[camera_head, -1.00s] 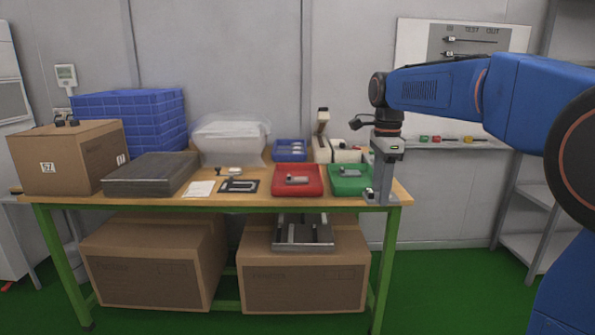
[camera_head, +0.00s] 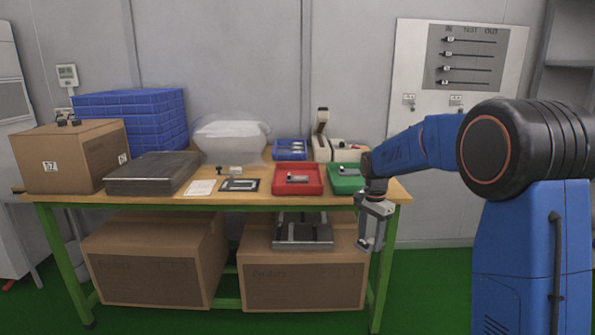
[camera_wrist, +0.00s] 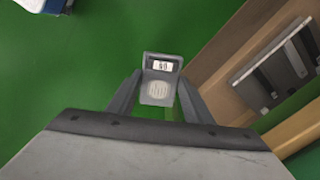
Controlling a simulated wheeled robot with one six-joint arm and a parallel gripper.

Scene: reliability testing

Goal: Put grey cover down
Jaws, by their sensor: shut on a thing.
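My gripper (camera_head: 370,243) is shut on a small grey cover (camera_wrist: 160,90). The cover has a dark window with a white label and a round ribbed patch. In the wrist view it sits between the two fingers, with green floor behind it. In the head view my gripper hangs in front of the table's right front leg, below the tabletop's height in the picture, and the cover is hardly visible there. A grey metal fixture (camera_head: 303,235) lies on the right lower cardboard box; it also shows at the right of the wrist view (camera_wrist: 275,65).
The wooden tabletop (camera_head: 330,200) holds a red tray (camera_head: 313,190) and a green tray (camera_head: 334,187), each with a small grey part. Two cardboard boxes (camera_head: 150,285) stand under it. The green floor (camera_head: 430,290) right of the table is clear.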

